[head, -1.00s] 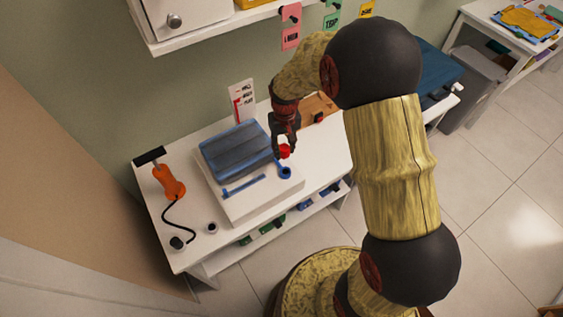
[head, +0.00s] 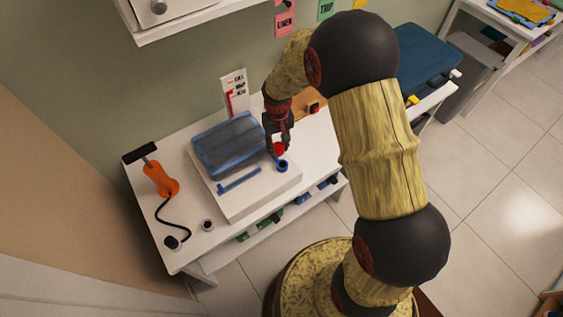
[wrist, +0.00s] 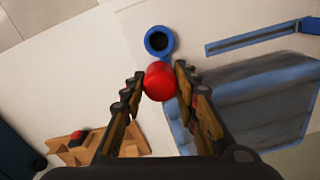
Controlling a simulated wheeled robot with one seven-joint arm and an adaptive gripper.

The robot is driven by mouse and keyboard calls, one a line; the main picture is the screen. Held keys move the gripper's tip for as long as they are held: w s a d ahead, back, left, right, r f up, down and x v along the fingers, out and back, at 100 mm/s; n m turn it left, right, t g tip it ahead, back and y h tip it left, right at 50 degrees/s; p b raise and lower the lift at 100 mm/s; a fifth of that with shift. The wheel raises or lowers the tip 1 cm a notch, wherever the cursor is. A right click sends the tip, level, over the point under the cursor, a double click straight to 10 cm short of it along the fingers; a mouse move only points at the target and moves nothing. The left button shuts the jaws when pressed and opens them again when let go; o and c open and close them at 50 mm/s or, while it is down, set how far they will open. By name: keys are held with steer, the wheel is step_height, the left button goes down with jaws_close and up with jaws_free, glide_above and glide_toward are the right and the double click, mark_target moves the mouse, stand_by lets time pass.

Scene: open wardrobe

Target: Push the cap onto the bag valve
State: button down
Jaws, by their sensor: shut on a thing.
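My gripper (head: 278,137) is shut on a red cap (head: 279,149). The cap (wrist: 160,81) sits between both fingertips in the wrist view. The bag valve (head: 282,166) is a blue ring with a dark opening, on the white platform. In the wrist view the valve (wrist: 159,41) shows just beyond the cap, its opening uncovered. The cap is apart from the valve in both views; its exact height above it is hard to tell. The blue-grey bag (head: 229,146) lies on the platform beside the gripper, and also fills the right of the wrist view (wrist: 250,105).
The white platform (head: 252,202) stands on a white table (head: 180,249). A blue strip (head: 240,180) lies in front of the bag. An orange pump (head: 160,181) with a black hose stands at left. A wooden tray (head: 307,104) is behind the gripper. A shelf (head: 190,25) overhangs the back.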

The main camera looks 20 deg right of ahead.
steer(key=s+r+n+p, duration=0.3)
steer(key=r+p, duration=0.3)
steer(key=p, duration=0.2)
steer(key=shift+s+r+p, duration=0.4)
steer(key=shift+s, duration=0.1)
steer(key=b, duration=0.3)
glide_above(282, 167)
steer(key=shift+f, duration=2.9)
steer(key=shift+f+b, duration=0.85)
steer(key=shift+f, duration=0.55)
steer(key=c, duration=1.3)
jaws_free()
